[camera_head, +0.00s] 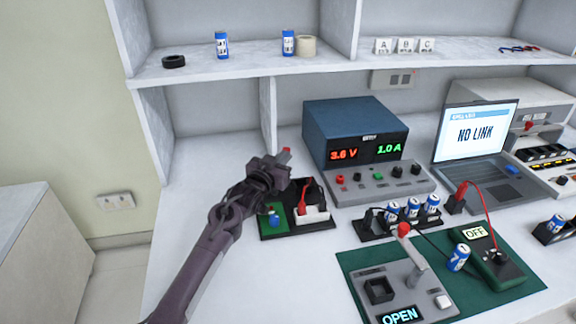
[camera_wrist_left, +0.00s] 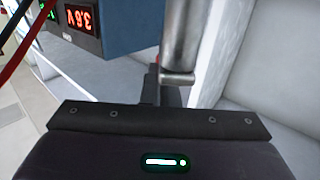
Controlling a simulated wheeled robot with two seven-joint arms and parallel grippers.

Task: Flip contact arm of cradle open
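On the green mat, a grey unit (camera_head: 418,297) has a square black pocket, a white button and a lit display reading OPEN. A grey lever (camera_head: 416,262) with a red knob stands raised from it. My left gripper (camera_head: 279,169) is apart from this unit, above a black tray (camera_head: 292,226) further left. In the left wrist view a metal rod (camera_wrist_left: 183,40) stands just ahead of the gripper. Its fingertips are hidden, so I cannot tell whether they grip anything. My right gripper is out of view.
A blue power supply (camera_head: 350,135) stands behind. A black rack (camera_head: 390,222) holds blue-and-white cells, and one loose cell (camera_head: 459,257) is on the mat. A meter (camera_head: 488,262) reading OFF and a laptop (camera_head: 478,140) are to the right. The shelf (camera_head: 340,60) overhangs at the back.

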